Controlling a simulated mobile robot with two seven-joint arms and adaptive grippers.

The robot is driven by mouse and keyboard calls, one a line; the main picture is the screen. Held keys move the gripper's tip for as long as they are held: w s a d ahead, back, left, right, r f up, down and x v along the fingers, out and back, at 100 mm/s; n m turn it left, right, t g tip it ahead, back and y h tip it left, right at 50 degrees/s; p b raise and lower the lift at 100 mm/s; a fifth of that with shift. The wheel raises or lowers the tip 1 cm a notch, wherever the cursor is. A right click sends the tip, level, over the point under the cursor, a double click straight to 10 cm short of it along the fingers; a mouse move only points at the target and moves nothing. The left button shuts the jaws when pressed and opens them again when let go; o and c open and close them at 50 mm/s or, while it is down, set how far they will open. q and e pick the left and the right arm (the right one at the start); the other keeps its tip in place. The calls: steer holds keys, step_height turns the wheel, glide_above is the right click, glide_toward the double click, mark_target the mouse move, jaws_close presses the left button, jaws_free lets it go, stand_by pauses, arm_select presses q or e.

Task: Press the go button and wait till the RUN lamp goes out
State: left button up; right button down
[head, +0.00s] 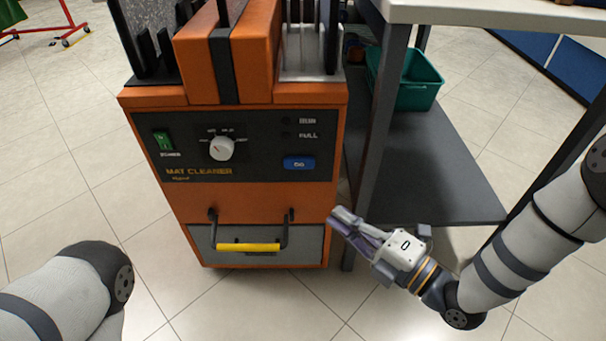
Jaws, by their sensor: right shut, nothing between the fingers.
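The orange mat cleaner (270,210) stands upright in front of me with a black control panel. Its blue go button (299,163) is at the right of the panel. The RUN lamp (286,121) at the upper right of the panel looks dark. A green power switch (162,140) and a white knob (222,148) are also on the panel. My right gripper (341,219) is shut and empty, to the right of and below the go button, apart from it. My left arm shows at the lower left, but its gripper is out of view.
A drawer with a yellow handle (248,247) is at the machine's bottom. A table (480,12) with a dark lower shelf (425,165) stands close on the right, holding a green bin (412,92). Tiled floor is free at left.

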arm_select(q)
steer(key=shift+s, duration=0.1)
arm_select(e)
steer(key=b, duration=0.3)
glide_toward(286, 163)
steer(key=a, duration=0.3)
arm_select(q)
steer(key=shift+s+d+f+g+b, duration=0.1)
steer(key=shift+s+f+b, duration=0.1)
steer(key=shift+f, duration=0.4)
steer(key=shift+s+f+g+b, duration=0.15)
steer(key=shift+f+b, duration=0.1)
steer(key=shift+f, duration=0.35)
steer(key=shift+s+d+f+g+b, duration=0.1)
steer(key=shift+s+f+b, duration=0.1)
steer(key=shift+f, duration=0.4)
arm_select(e)
steer(key=shift+w+a+r, duration=0.1)
steer(key=shift+w+a, duration=0.05)
steer(key=shift+w, duration=1.5)
